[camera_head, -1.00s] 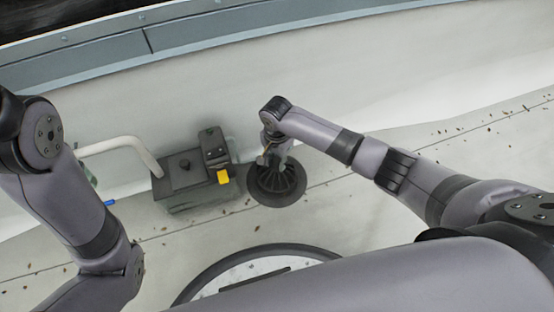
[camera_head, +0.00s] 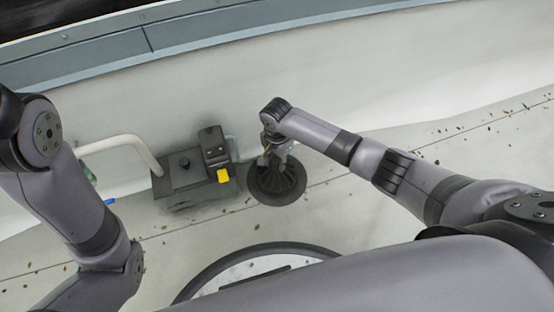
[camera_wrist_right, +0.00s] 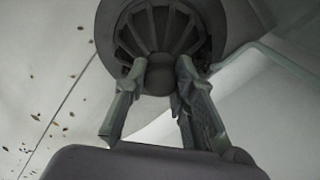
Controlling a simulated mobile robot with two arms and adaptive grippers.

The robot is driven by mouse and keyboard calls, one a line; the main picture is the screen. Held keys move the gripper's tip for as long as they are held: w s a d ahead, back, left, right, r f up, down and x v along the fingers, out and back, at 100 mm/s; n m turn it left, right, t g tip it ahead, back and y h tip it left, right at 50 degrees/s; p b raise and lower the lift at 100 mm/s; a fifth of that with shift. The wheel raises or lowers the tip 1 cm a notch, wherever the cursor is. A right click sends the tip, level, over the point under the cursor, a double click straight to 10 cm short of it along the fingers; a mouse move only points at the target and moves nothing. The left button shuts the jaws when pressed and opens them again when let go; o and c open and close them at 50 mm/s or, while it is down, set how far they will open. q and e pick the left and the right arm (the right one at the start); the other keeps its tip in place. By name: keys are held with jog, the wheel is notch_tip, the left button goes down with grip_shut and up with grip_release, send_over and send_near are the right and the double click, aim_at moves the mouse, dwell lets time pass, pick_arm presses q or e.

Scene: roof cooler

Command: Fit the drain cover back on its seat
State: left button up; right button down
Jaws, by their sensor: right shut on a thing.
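The drain cover (camera_head: 283,182) is a dark, ribbed, domed piece with slots, seen over a dark round flange (camera_head: 262,197) on the roof floor. In the right wrist view the cover (camera_wrist_right: 160,30) sits within the flange ring (camera_wrist_right: 218,22). My right gripper (camera_head: 272,150) reaches down to the cover's top; in the right wrist view its two fingers (camera_wrist_right: 160,75) are shut on the cover's central knob. I cannot tell whether the cover is fully down on its seat. My left arm shows at the left of the head view, but its gripper is out of view.
A dark box unit (camera_head: 190,180) with a yellow part (camera_head: 223,175) stands just left of the drain. A white hose (camera_head: 125,144) runs left from it. Leaf debris lies scattered on the floor. A wall (camera_head: 220,45) runs behind; floor to the right is fairly clear.

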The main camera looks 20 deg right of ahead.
jog(key=shift+f, duration=0.7)
dwell(0.5)
jog(key=c, duration=1.2)
grip_release()
jog(key=shift+c, duration=0.2)
jog(key=o, duration=0.5)
